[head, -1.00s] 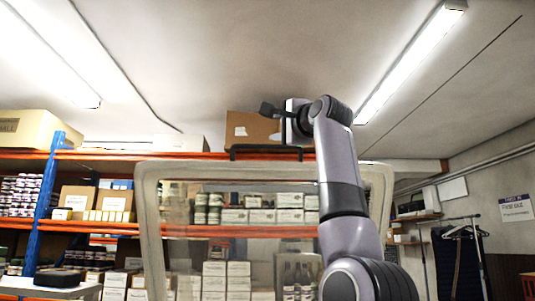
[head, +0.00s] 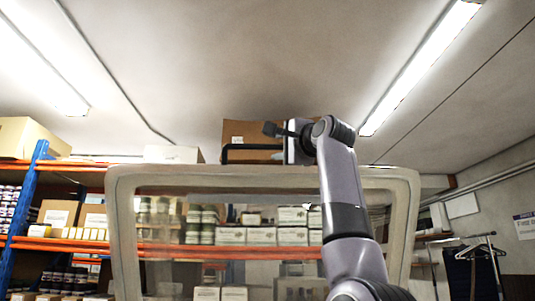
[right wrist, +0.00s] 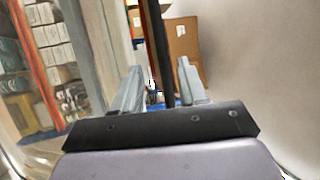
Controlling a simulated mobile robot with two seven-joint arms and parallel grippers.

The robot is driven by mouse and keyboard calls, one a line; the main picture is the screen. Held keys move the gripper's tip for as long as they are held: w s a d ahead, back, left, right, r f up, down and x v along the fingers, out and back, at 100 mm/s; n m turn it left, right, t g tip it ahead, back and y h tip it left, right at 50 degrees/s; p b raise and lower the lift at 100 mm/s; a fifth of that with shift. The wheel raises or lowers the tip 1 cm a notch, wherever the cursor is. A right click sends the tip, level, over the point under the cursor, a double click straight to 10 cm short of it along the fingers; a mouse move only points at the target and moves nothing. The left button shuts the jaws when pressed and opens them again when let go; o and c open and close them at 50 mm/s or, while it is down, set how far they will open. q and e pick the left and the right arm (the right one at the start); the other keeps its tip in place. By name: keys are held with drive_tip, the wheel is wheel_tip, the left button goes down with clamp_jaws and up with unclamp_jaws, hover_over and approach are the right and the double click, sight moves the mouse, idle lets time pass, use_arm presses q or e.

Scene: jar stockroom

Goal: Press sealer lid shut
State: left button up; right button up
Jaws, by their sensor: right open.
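The sealer lid is raised, a clear panel in a beige frame (head: 122,235) that fills the lower middle of the head view. A black bar handle (head: 236,147) stands on its top edge. The sealer's base is out of view. My left gripper is not in view.
Orange and blue shelving (head: 28,200) with jars and white boxes stands behind the lid, partly seen through the panel. A cardboard box (head: 250,130) sits on the top shelf behind the handle. Hangers (head: 480,248) hang at the far right.

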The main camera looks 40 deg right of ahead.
sight(269, 147)
drive_tip(key=shift+w+r+p, duration=0.3)
drive_tip(key=shift+w+p, duration=0.05)
drive_tip(key=shift+p, duration=0.05)
drive_tip(key=shift+p+x, duration=2.45)
drive_tip(key=shift+x, duration=0.65)
drive_tip(key=shift+f, duration=0.15)
clamp_jaws()
